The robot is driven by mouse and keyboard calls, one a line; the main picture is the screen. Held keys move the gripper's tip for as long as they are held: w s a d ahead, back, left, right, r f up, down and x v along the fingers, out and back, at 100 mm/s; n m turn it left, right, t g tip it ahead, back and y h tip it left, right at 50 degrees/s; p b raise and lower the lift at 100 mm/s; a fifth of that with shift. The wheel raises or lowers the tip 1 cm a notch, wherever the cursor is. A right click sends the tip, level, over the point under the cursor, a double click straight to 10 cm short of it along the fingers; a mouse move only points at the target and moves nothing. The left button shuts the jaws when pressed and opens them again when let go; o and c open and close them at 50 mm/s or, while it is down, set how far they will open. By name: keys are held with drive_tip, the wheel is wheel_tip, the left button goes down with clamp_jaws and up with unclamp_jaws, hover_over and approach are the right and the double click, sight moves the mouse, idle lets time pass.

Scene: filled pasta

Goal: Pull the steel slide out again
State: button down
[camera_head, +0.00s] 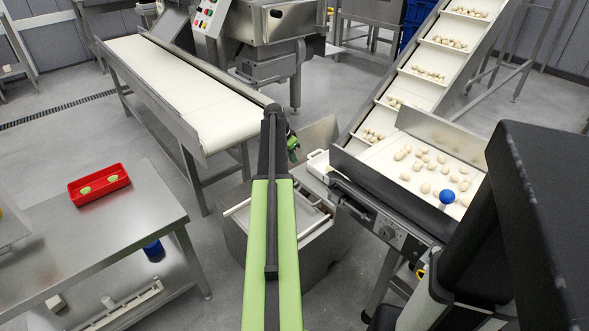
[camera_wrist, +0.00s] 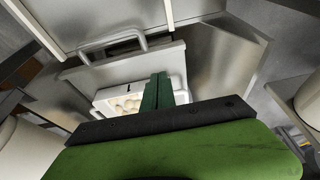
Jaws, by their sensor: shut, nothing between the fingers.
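In the wrist view, a flat steel plate with a bent bar handle, which looks like the steel slide (camera_wrist: 75,72), lies across the upper left. Its handle (camera_wrist: 112,43) stands at its far side. A white container (camera_wrist: 112,97) with pale pasta pieces shows just beyond the plate's near edge. My gripper (camera_wrist: 158,90) has its dark green fingers together and empty, right of the container and apart from the handle. In the head view, my gripper (camera_head: 292,148) is beside the white container (camera_head: 318,163); the slide cannot be made out there.
An inclined conveyor (camera_head: 425,75) carries pasta down to a white tray area with a blue ball-topped knob (camera_head: 446,197). A flat belt conveyor (camera_head: 180,85) stands left. A red tray (camera_head: 100,197) with two green pieces sits on a steel table (camera_head: 70,250). A steel bin (camera_head: 285,245) stands below my arm.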

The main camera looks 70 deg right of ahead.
sight(300, 176)
drive_tip(key=b+x, duration=0.8)
drive_tip(key=x, duration=0.1)
drive_tip(key=shift+f+b, duration=0.4)
drive_tip(key=shift+s+d+r, duration=0.1)
